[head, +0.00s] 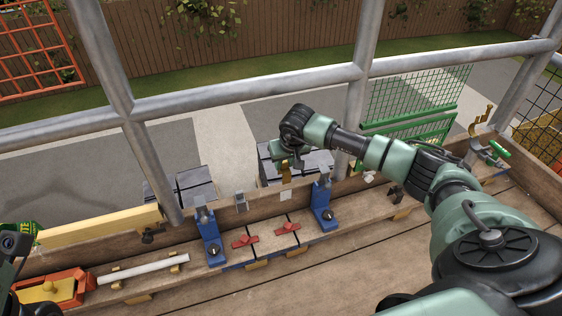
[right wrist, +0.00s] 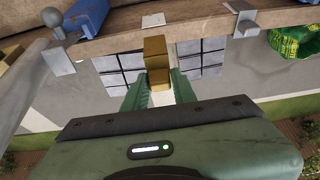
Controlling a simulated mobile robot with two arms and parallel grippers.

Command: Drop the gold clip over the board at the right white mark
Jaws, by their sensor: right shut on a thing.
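The gold clip (head: 286,174) is in my right gripper (head: 287,158), held upright above the wooden board (head: 262,190). The right wrist view shows the gold clip (right wrist: 155,58) between the two green fingers (right wrist: 158,88), beside the board's edge (right wrist: 190,30) in that picture. A white mark (head: 286,196) is on the board just below the clip; it also shows in the right wrist view (right wrist: 153,20). A grey clip (head: 240,201) sits over the board to the left. I cannot tell whether the gold clip touches the board.
Two blue clamps (head: 210,237) (head: 322,206) stand on the near side, with red pieces (head: 245,241) between them. Grey tiles (head: 182,187) lie beyond the board. A scaffold post (head: 362,85) rises to the right of my right gripper. An orange tray (head: 52,290) is at lower left.

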